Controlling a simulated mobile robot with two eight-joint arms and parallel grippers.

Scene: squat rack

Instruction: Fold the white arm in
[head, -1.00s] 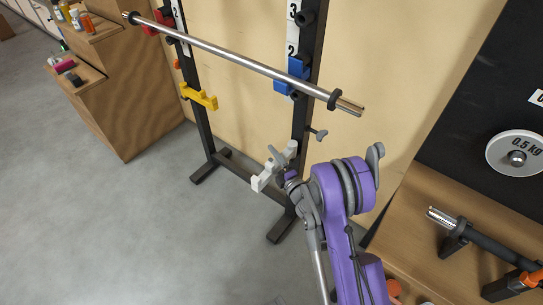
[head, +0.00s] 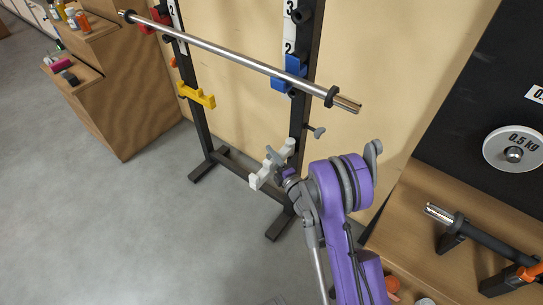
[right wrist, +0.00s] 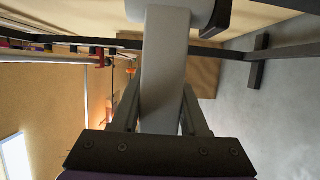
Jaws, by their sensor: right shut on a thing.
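The white arm (head: 268,170) sticks out from the lower part of the rack's right upright (head: 298,130), pointing toward the front left. My right gripper (head: 281,172) is at it, with its fingers partly hidden by my own wrist. In the right wrist view the white arm (right wrist: 165,75) runs between the two fingers of my right gripper (right wrist: 160,115), which is shut on it. My left gripper is not in view.
A steel bar (head: 230,57) rests across the rack above, on a red holder (head: 160,16) and a blue holder (head: 291,74). A yellow arm (head: 197,95) is on the left upright. A wooden bench (head: 420,235) with a short bar (head: 478,236) stands at right.

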